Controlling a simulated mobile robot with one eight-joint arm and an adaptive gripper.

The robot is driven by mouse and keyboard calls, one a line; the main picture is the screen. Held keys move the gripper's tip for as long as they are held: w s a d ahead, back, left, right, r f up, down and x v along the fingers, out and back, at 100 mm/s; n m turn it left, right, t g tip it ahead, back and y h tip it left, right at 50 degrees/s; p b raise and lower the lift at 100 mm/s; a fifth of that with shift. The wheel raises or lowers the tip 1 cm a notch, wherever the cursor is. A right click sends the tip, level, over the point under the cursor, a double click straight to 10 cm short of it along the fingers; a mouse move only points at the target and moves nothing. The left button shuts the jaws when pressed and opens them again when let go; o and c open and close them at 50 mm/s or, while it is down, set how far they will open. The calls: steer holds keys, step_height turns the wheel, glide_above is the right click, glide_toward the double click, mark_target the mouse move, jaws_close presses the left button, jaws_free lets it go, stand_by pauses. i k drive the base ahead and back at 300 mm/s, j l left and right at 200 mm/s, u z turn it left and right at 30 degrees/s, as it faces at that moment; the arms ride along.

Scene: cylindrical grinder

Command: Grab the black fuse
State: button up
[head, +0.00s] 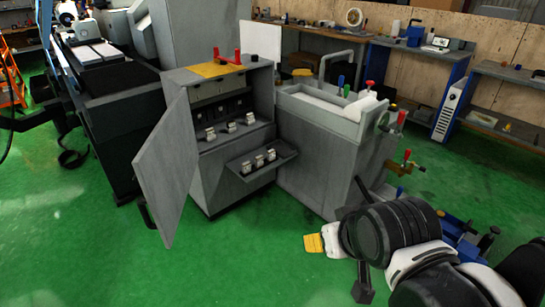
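A grey cabinet (236,186) stands in the middle with its door (167,170) swung open to the left. Several small pale and dark fuse-like pieces (231,127) stand in a row on its inner shelf. More such pieces (259,162) stand on a lower tray (282,162) that sticks out at the front. Dark blocky shapes (222,107) sit in the shaded back of the cabinet. I cannot tell which piece is the black fuse. My black and white arm fills the lower right, apart from the cabinet.
A grey tank-like unit (318,150) with coloured valve handles stands right of the cabinet. A large machine (112,115) stands at left. Workbenches (400,42) line the back wall. Green floor (255,260) is open in front of the cabinet.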

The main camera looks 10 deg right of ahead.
mark_target(230, 124)
steer(key=i+j+u, duration=0.3)
steer(key=i, duration=0.55)
steer(key=i+u, duration=0.25)
steer(key=i, duration=0.6)
steer(key=i+l+u, duration=0.3)
steer(key=i, duration=0.5)
steer(key=i+j, duration=0.05)
steer(key=j, duration=0.05)
